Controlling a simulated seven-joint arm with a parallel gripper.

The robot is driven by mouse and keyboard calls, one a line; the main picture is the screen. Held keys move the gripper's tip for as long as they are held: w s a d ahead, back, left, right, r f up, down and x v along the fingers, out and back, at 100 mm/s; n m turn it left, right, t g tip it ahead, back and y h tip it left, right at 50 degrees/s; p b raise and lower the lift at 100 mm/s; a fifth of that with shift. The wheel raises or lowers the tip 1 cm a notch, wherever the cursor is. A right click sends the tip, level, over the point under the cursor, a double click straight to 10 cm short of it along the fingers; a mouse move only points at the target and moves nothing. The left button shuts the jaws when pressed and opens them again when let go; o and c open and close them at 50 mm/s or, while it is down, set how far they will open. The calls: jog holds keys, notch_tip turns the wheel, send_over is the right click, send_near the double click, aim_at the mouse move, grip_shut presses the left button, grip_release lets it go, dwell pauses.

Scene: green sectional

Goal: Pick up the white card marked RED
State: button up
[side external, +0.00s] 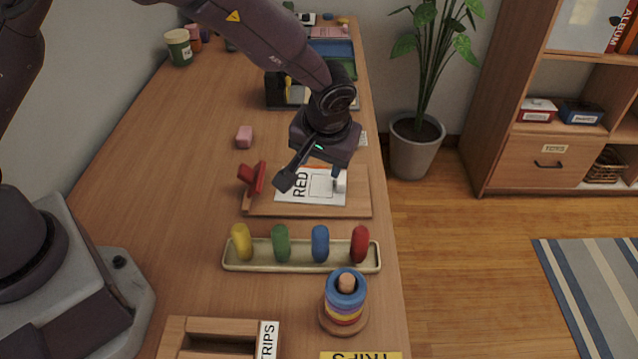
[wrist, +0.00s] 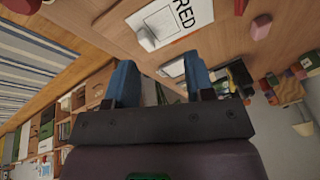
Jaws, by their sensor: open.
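The white card marked RED (side external: 320,194) lies flat on a wooden board (side external: 262,209) on the table, its lettering at the left end beside a printed square. The card also shows in the wrist view (wrist: 178,20), partly cut off by the top edge. A small white block-like piece (side external: 340,183) is at the card's right end, and it also shows in the wrist view (wrist: 147,41). My gripper (side external: 312,176) is open above the card, its fingers apart and empty. In the wrist view my gripper's blue fingers (wrist: 160,80) appear below the card. I cannot tell the exact height gap.
A red object (side external: 254,178) sits at the board's left edge, with a pink block (side external: 244,137) behind it. In front are a tray (side external: 300,268) of coloured pieces and a ring stacker (side external: 344,304). A dark box (side external: 277,92) stands behind. Table at left is clear.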

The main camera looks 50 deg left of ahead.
jog(key=w+r+n+t, duration=0.1)
jog(key=w+n, duration=0.1)
jog(key=w, duration=0.2)
jog(key=n, duration=0.1)
send_over(341, 179)
jog(key=s+d, duration=0.1)
jog(key=s, duration=0.1)
notch_tip(341, 179, down, 7)
jog(key=shift+w+f, duration=0.1)
jog(key=x, duration=0.5)
jog(key=shift+w+d+f, duration=0.1)
jog(key=shift+w+d, duration=0.15)
grip_shut()
